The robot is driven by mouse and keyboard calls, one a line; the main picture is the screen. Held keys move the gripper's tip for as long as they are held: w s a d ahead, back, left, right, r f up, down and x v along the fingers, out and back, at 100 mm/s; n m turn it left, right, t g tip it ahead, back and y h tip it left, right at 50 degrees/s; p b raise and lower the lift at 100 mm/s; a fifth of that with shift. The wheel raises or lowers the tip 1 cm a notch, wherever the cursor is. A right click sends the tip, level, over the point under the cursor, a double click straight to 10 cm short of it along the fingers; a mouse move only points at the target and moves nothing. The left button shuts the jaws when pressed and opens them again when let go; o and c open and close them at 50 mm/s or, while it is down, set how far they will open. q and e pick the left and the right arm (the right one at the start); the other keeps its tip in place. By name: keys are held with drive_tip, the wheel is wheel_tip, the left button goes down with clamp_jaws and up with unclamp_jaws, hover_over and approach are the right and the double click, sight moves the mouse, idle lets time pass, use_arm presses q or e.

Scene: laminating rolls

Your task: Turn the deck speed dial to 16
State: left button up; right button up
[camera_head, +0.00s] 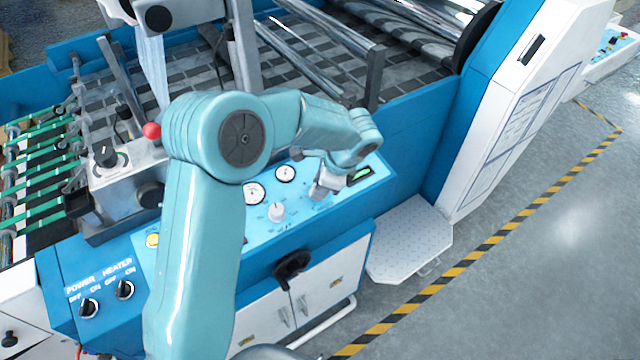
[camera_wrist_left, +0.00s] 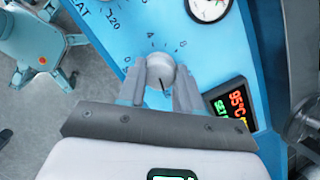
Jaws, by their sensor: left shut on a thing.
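The dial (camera_wrist_left: 160,68) is a white round knob on the light-blue panel, and the 4 and 8 marks show on its scale in the left wrist view. A short dark line on the knob points toward the bottom of that view. My left gripper (camera_wrist_left: 161,82) is shut on this knob, with one finger on each side. The higher scale marks are hidden behind the gripper. In the head view, my left gripper (camera_head: 320,190) reaches down to the right part of the panel and hides the dial. My right gripper is not in view.
A red-and-green digital display (camera_wrist_left: 233,103) sits close beside the right finger. Another white knob (camera_head: 277,211) and two round gauges (camera_head: 254,193) are on the same panel. A black handle (camera_head: 292,269) sticks out below. The floor at the right is free.

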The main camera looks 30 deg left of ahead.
use_arm(q)
drive_tip(key=shift+d+f, duration=0.1)
idle(0.4)
drive_tip(key=o, duration=1)
drive_tip(key=shift+o, duration=0.2)
drive_tip(key=shift+r, duration=0.3)
drive_tip(key=v, duration=1.5)
drive_tip(key=shift+d+r+b, duration=0.25)
drive_tip(key=shift+r+b, duration=0.1)
drive_tip(key=shift+b, duration=0.05)
